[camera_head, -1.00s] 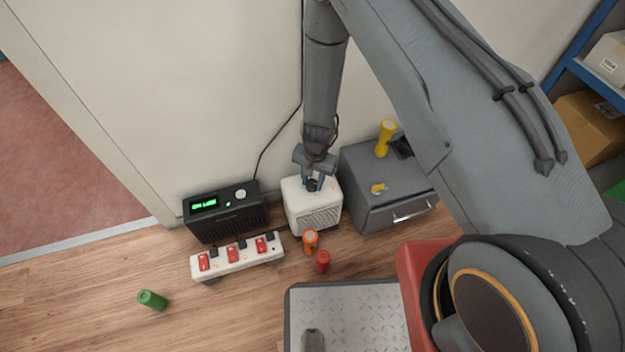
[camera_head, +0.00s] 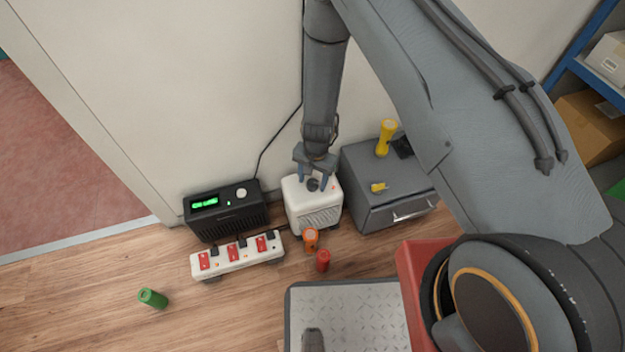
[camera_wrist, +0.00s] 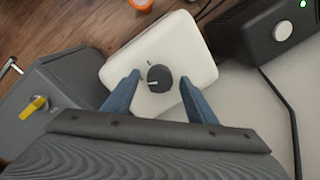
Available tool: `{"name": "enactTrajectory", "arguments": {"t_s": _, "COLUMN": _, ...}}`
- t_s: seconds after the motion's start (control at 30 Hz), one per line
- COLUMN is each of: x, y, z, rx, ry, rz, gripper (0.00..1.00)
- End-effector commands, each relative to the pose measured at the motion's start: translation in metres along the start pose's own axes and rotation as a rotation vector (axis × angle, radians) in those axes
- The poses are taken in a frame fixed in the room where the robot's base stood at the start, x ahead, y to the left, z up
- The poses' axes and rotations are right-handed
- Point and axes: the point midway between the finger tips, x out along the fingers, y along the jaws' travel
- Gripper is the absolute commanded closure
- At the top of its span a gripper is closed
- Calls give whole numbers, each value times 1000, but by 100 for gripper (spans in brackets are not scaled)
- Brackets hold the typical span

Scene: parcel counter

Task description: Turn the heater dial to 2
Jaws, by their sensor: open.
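The white heater (camera_head: 314,209) stands on the floor against the wall, with a grille on its front. Its dark round dial (camera_head: 313,185) is on the top face. The dial (camera_wrist: 160,79) also shows in the wrist view, with a pale pointer line toward the left and a small mark on the heater top above it. The numbers cannot be read. My gripper (camera_head: 314,178) is over the heater top. In the wrist view its two blue fingers (camera_wrist: 160,92) are spread on either side of the dial, with gaps between them and it.
A power strip (camera_head: 237,256) with red switches lies in front. A grey cabinet (camera_head: 385,205) with a yellow flashlight (camera_head: 386,138) stands right.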

Motion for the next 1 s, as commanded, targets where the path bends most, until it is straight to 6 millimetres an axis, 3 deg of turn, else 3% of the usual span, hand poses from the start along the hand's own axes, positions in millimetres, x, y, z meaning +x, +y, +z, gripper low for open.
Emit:
{"name": "enactTrajectory", "arguments": {"t_s": 0.5, "x": -70, "y": -1, "z": 0, "rx": 0, "ry": 1, "rz": -1, "gripper": 48}}
{"name": "enactTrajectory", "arguments": {"t_s": 1.0, "x": -77, "y": 0, "z": 1, "rx": -1, "ry": 0, "rz": 0, "gripper": 48}}
